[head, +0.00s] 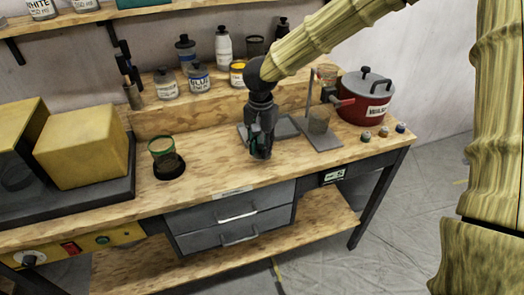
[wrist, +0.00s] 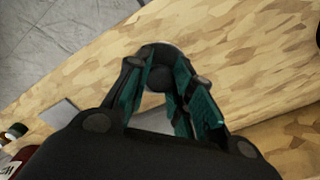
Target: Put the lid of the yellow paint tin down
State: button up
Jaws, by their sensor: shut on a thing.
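The yellow paint tin (head: 238,73) stands on the raised back ledge of the bench, with its yellow top showing uncovered. My gripper (head: 261,151) points down over the front middle of the bench, low near the wooden top and well in front of the tin. In the wrist view my gripper (wrist: 160,80) is shut on a dark round lid (wrist: 160,50), seen between and beyond the fingertips. The fingers hide most of the lid in the head view. I cannot tell whether it touches the bench.
A green-rimmed cup (head: 163,148) stands left on the bench (head: 215,172). Grey plates (head: 286,128) lie behind my gripper. A red pot (head: 366,100) and small coloured knobs are at right. Jars, including a blue-labelled one (head: 198,78), line the ledge. Bare wood lies between cup and gripper.

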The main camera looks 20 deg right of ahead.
aim_at(262, 144)
jog(key=shift+w+d+f+p, duration=0.15)
jog(key=shift+w+f+p, duration=0.05)
jog(key=shift+f, duration=0.45)
jog(key=shift+w+d+f+p, duration=0.15)
jog(key=shift+w+f, duration=0.05)
jog(key=shift+f, duration=1)
jog(key=shift+f, duration=0.1)
jog(key=o, duration=0.8)
notch_tip(262, 144, up, 12)
jog(key=shift+r+b, duration=0.15)
jog(key=shift+b, duration=0.25)
